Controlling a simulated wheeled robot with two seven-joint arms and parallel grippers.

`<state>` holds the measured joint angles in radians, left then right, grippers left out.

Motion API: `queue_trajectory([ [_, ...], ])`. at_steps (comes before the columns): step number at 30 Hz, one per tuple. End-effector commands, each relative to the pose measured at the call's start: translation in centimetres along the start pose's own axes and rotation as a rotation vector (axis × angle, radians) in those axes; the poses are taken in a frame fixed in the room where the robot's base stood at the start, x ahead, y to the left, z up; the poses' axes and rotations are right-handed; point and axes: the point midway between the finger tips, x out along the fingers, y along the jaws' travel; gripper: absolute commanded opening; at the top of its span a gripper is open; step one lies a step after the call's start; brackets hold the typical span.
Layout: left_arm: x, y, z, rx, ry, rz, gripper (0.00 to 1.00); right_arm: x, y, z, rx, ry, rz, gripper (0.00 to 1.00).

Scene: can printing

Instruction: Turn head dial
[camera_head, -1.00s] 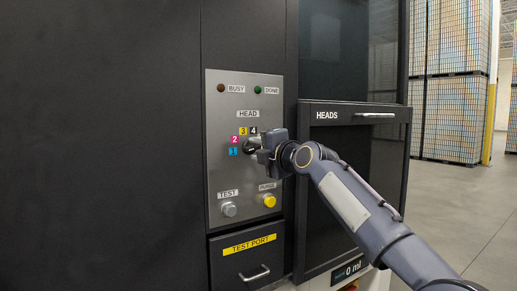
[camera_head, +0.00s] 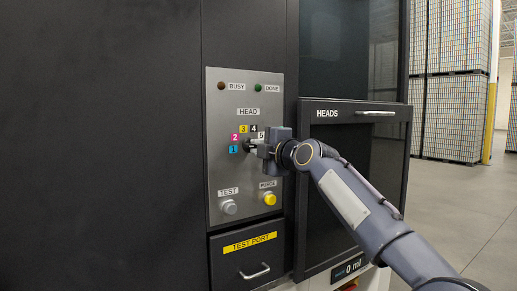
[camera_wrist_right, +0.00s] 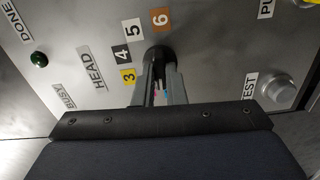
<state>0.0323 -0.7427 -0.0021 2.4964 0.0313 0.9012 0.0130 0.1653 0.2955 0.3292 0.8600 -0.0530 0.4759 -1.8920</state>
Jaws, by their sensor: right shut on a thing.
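The dark head dial (camera_head: 247,147) is on the grey control panel, below the HEAD label and ringed by coloured number labels. It also shows in the right wrist view (camera_wrist_right: 157,56), beside the labels 3, 4, 5 and 6. My right gripper (camera_head: 254,148) reaches in from the right and is shut on the dial. In the right wrist view its two fingers (camera_wrist_right: 160,85) sit on either side of the dial. The fingers hide part of the dial and some labels, and I cannot tell which number it points to. My left gripper is not in view.
The TEST button (camera_head: 229,208) and yellow PURGE button (camera_head: 269,199) are below the dial. BUSY and DONE lamps (camera_head: 258,87) are above and look unlit. The HEADS drawer (camera_head: 355,112) is to the right, and the TEST PORT drawer (camera_head: 245,262) is below the panel.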

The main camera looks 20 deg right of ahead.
Motion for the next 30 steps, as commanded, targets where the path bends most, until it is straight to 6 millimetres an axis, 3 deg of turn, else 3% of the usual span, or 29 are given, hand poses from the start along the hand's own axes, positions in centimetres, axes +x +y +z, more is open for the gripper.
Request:
queue_trajectory([
  [30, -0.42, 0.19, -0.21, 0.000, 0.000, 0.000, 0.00, 0.06, -0.07, -0.06, 0.965, 0.000, -0.004, 0.00],
])
